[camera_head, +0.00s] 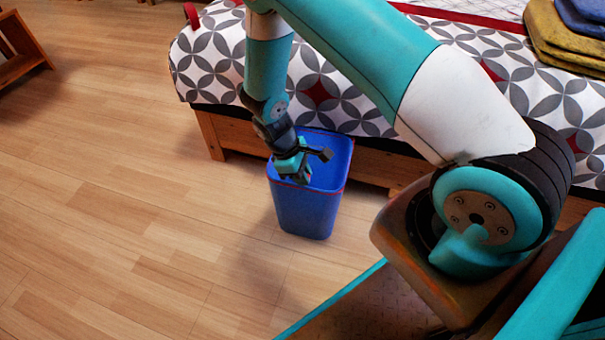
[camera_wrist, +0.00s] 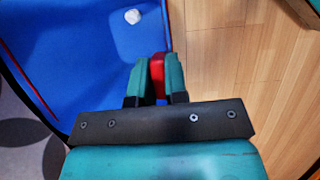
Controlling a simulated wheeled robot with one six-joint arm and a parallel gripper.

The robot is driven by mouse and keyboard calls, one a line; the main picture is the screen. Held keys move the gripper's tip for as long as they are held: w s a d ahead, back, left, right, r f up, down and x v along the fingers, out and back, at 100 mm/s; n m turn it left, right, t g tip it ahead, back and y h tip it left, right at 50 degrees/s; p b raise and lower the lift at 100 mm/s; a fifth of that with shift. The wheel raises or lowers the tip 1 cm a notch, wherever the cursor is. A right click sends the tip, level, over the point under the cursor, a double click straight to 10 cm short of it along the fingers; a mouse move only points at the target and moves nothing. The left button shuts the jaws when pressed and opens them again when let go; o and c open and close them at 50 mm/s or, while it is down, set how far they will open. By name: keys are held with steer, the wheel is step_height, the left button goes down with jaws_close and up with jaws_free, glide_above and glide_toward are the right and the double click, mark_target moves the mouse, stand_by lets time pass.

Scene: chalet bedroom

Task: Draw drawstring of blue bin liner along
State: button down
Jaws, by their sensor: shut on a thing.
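The blue bin liner (camera_head: 313,208) shows as a blue bin shape standing on the floor beside the bed. A thin red drawstring (camera_head: 334,190) runs around it just below the rim. My gripper (camera_head: 293,179) is at the near left side of the rim. In the wrist view, the teal fingers of my gripper (camera_wrist: 156,76) are shut on a red piece of the drawstring (camera_wrist: 157,66) at the edge of the blue liner (camera_wrist: 90,60). More of the red drawstring (camera_wrist: 28,85) shows along the opposite edge. A small white crumpled thing (camera_wrist: 133,16) lies inside.
The bed (camera_head: 330,85) with a grey-patterned cover and wooden frame stands right behind the bin. Folded yellow and blue cloths (camera_head: 570,30) lie on it at the far right. A wooden piece of furniture (camera_head: 22,45) stands at the far left. The wooden floor (camera_head: 120,200) to the left is clear.

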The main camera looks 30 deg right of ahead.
steer(key=shift+r+p, duration=1)
steer(key=shift+r, duration=0.35)
steer(key=shift+f, duration=0.1)
steer(key=c, duration=1.1)
jaws_free()
steer(key=p+v, duration=0.5)
steer(key=v, duration=1.2)
steer(key=shift+r, duration=0.25)
